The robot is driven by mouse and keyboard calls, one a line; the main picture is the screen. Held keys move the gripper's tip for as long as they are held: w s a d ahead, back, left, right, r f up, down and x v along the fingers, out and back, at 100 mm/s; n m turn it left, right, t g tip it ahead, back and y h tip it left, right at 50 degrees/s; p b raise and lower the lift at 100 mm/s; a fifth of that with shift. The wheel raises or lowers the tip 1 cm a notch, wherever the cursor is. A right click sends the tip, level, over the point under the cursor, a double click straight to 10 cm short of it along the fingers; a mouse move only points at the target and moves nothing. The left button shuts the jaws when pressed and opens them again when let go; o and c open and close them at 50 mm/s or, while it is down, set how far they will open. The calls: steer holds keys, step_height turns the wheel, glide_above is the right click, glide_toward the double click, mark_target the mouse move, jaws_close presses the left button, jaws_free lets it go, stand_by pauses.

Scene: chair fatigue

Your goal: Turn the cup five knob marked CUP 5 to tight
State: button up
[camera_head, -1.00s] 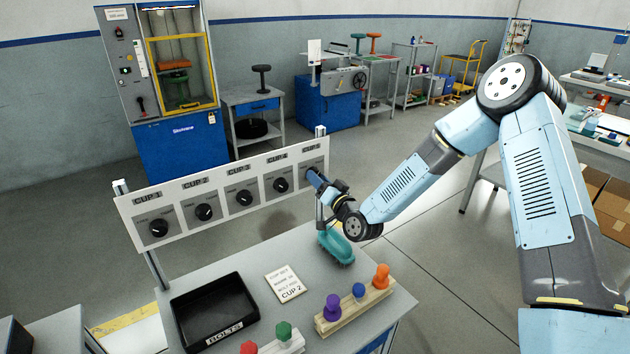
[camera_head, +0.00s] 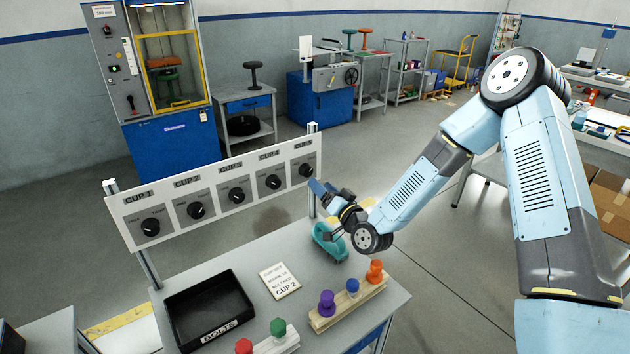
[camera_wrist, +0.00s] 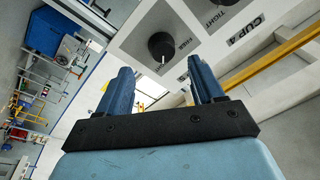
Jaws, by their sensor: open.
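The white knob panel (camera_head: 215,213) stands upright at the back of the table. The CUP 5 knob (camera_head: 306,170) is the rightmost black dial, under a label too blurred to read fully; its pointer direction is unclear. My gripper (camera_head: 318,188) is just right of and below this knob, apart from it, with nothing in it. In the wrist view, my open gripper (camera_wrist: 160,76) points toward the panel. A black knob (camera_wrist: 161,45) with a white mark shows beyond the fingers. FREE, TIGHT and CUP 4 lettering (camera_wrist: 245,30) shows nearby; I cannot tell which cup that knob belongs to.
Panel posts stand at both ends.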

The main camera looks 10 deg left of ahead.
steer(key=v, duration=0.7)
steer(key=shift+s+d, duration=0.2)
steer(key=shift+d, duration=0.15)
steer(key=shift+f, duration=0.1)
steer(key=w+d+r+n+g+h, duration=0.35)
steer(key=d+r+h, duration=0.35)
steer(key=d, duration=0.3)
steer(key=s+d+r+m+h, duration=0.25)
steer(key=d+r+h, duration=0.25)
steer(key=d+r, duration=0.55)
steer(key=s+d+r+m+g+h, duration=0.1)
steer(key=s+d+r, duration=0.2)
steer(key=s, duration=0.5)
steer(key=s+d+r+m+g+h, duration=0.1)
steer(key=s+d+r, duration=0.2)
steer(key=s+d, duration=0.3)
steer(key=s+d+r+m+g+h, duration=0.1)
steer(key=s+d+r, duration=0.3)
steer(key=s, duration=0.8)
steer(key=shift+s+d+m+g, duration=0.2)
steer(key=shift+s+m+g, duration=0.05)
steer(key=shift+m+g, duration=0.2)
